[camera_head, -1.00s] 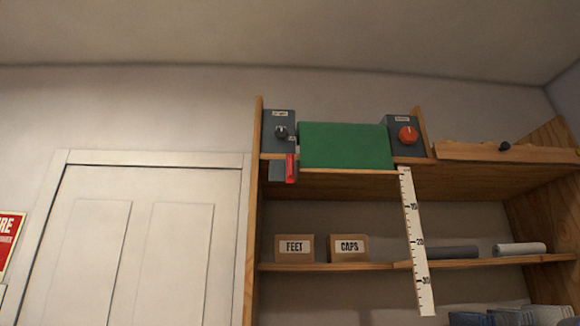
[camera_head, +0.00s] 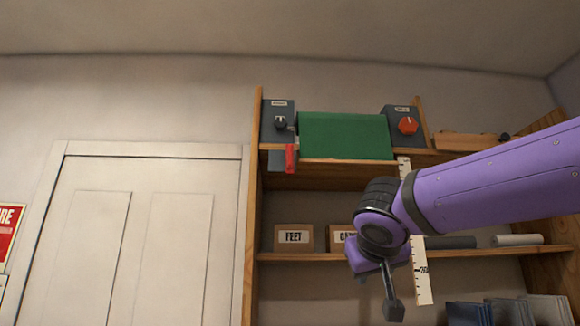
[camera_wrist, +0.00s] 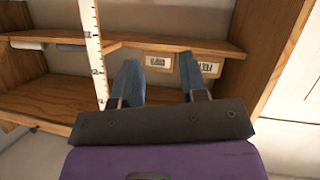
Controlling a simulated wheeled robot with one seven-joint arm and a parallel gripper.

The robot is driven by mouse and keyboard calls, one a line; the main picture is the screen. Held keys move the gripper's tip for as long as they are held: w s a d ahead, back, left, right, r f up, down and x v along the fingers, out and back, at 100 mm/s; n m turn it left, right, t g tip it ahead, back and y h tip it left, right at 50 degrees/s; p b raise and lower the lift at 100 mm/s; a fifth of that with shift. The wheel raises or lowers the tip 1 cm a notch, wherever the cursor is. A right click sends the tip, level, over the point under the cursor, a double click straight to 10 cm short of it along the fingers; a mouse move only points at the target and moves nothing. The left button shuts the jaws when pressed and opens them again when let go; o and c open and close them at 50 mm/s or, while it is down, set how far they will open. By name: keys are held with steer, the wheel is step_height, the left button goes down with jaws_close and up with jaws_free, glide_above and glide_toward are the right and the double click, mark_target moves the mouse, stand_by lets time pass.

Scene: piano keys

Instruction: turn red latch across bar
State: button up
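The red latch (camera_head: 291,158) hangs upright at the left end of the upper ledge, below a grey box with a black knob (camera_head: 281,122). The green panel (camera_head: 345,135) is just to its right. I cannot tell which part is the bar. My gripper (camera_head: 392,309) is low and right of the latch, well apart from it, in front of the lower shelf. In the wrist view my gripper's two blue-grey fingers (camera_wrist: 159,75) stand apart with nothing between them. The latch does not show in the wrist view.
A red-orange knob (camera_head: 407,125) is right of the green panel. A white ruler (camera_head: 423,285) hangs behind my arm. Boxes marked FEET (camera_head: 293,238) and CAPS (camera_head: 338,238) stand on the shelf (camera_head: 300,257). A white door (camera_head: 150,240) is at left.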

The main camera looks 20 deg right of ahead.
steer(key=w+a+r+t+h, duration=0.1)
steer(key=w+a+r+t, duration=0.15)
steer(key=r, duration=0.45)
steer(key=w+a+r+t, duration=0.2)
steer(key=w+r+t, duration=0.15)
steer(key=r, duration=0.35)
steer(key=t+y, duration=0.1)
steer(key=t, duration=0.3)
glide_toward(290, 154)
steer(key=shift+m, duration=0.3)
steer(key=x, duration=1.1)
steer(key=c, duration=0.7)
